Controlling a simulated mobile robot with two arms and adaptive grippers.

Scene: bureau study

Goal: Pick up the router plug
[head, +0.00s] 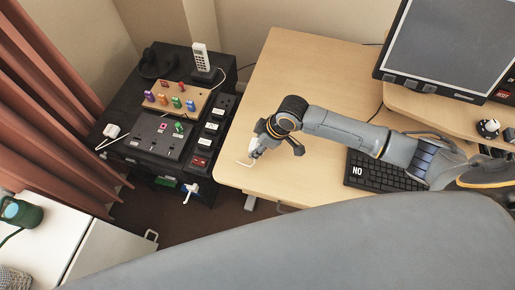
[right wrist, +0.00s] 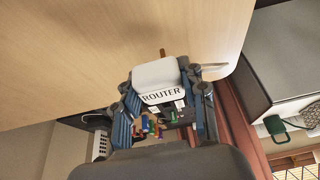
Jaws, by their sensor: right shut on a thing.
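The router plug (right wrist: 156,74) is a white block with the dark word ROUTER on it, seen large in the right wrist view. A brownish prong sticks out from its far side. My right gripper (right wrist: 163,96) is shut on it, with a finger on each side. In the head view my right gripper (head: 258,148) is over the left end of the light wooden desk (head: 300,72), with a bit of white showing at its fingers. Most of the plug is hidden there. My left gripper is not in view.
A black side table (head: 225,80) left of the desk holds a wooden board with coloured pieces (head: 176,98), a white handset (head: 200,57) and a white adapter (head: 111,131). A keyboard (head: 382,174) and monitor (head: 445,45) are on the right. The desk's middle is clear.

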